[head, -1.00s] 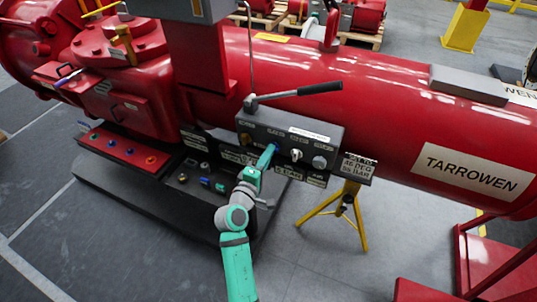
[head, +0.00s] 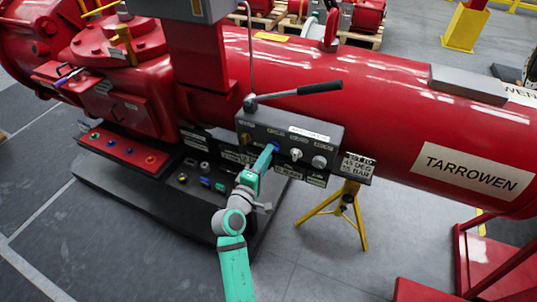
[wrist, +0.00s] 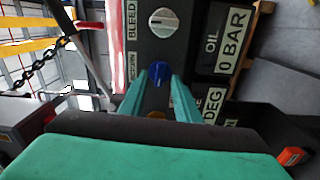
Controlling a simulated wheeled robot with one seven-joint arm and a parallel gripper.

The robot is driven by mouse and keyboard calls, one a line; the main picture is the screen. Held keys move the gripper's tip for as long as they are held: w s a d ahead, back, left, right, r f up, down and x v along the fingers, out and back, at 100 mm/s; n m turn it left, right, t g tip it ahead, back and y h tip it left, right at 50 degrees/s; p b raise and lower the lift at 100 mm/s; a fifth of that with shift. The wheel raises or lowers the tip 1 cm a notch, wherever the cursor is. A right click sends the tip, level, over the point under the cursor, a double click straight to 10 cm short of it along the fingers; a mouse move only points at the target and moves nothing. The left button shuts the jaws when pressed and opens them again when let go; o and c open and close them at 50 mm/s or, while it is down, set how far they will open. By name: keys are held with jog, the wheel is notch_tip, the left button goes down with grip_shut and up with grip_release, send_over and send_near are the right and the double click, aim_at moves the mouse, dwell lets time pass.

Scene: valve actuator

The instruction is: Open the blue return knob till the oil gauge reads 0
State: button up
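The blue return knob (head: 276,147) is on the front of the dark grey control box (head: 320,135). In the wrist view the blue knob (wrist: 159,72) sits just beyond and between my fingertips. My gripper (head: 269,149) is open, its two teal fingers apart; the wrist view shows a gap between the fingertips (wrist: 157,80) with nothing held. The oil readout (wrist: 222,43) in the wrist view is turned sideways and reads OIL 0 BAR.
A silver knob (wrist: 164,22) sits beside the blue one on the box, under a BLEED label. A lever with a black handle (head: 320,88) rises above the box. A yellow stand (head: 357,218) is at right. The red cylinder (head: 390,110) lies behind.

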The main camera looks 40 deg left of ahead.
jog(key=v, duration=0.9)
jog(key=shift+s, duration=0.2)
jog(key=shift+d, duration=0.15)
jog(key=s+d+f+m+g, duration=0.2)
jog(key=s+d+f+m, duration=0.25)
jog(key=d+f, duration=0.35)
jog(key=s+d+f+m+g, duration=0.1)
jog(key=s+d+f+m, duration=0.2)
jog(key=s+d+f, duration=0.5)
jog(key=s+d+r+m+h, duration=0.2)
jog(key=s+d+r+m, duration=0.2)
jog(key=d, duration=0.5)
jog(key=s+d+r+m+h, duration=0.2)
jog(key=s+d+r+m, duration=0.2)
jog(key=s+d+m, duration=0.4)
jog(key=shift+s+d+t, duration=0.4)
jog(key=shift+s+d, duration=0.3)
jog(key=shift+s, duration=0.15)
